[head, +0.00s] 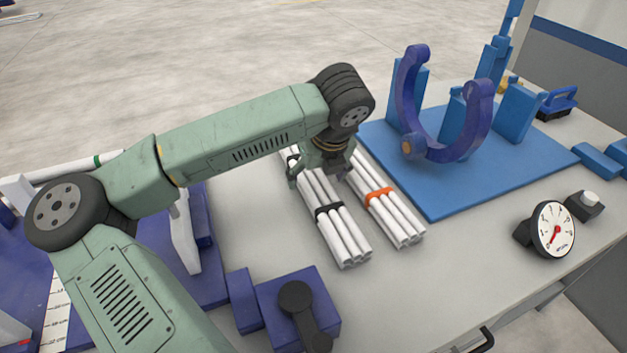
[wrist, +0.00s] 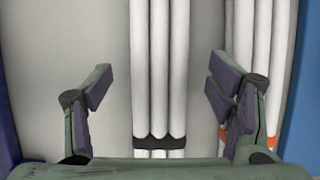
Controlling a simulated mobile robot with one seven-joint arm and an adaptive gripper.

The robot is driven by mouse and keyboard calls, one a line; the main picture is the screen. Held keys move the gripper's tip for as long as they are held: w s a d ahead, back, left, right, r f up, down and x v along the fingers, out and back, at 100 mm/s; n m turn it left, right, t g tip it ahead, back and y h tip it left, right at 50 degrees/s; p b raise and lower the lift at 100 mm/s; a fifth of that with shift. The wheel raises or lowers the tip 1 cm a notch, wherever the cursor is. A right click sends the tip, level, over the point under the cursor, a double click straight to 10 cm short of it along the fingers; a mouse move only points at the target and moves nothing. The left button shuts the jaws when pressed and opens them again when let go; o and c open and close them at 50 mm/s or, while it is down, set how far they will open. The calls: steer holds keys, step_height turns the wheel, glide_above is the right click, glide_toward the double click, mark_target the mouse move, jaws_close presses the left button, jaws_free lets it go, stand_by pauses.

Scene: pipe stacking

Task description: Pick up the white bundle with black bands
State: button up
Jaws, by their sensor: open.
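The white bundle with black bands (head: 333,216) lies on the grey table near the middle of the head view, its long pipes side by side. In the wrist view the bundle (wrist: 159,70) runs upright through the picture, with one black band (wrist: 159,142) low down. My gripper (head: 318,181) is over the far part of the bundle and hides some of it. In the wrist view my gripper (wrist: 158,90) is open, with one finger on each side of the bundle and nothing held. The right finger is close to the neighbouring bundle. Its height above the bundle is hard to tell.
A white bundle with orange bands (head: 388,208) lies just right of the black-banded one, with a narrow gap. A blue plate (head: 440,200) with a purple ring holder (head: 445,150) stands further right. A gauge (head: 552,229) and a dark blue block (head: 325,285) are nearer.

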mark_target(314, 179)
steer(key=x, duration=0.3)
steer(key=shift+w+p, duration=0.1)
steer(key=shift+p, duration=0.2)
steer(key=c, duration=1.5)
steer(key=shift+r, duration=0.1)
steer(key=shift+c, duration=0.2)
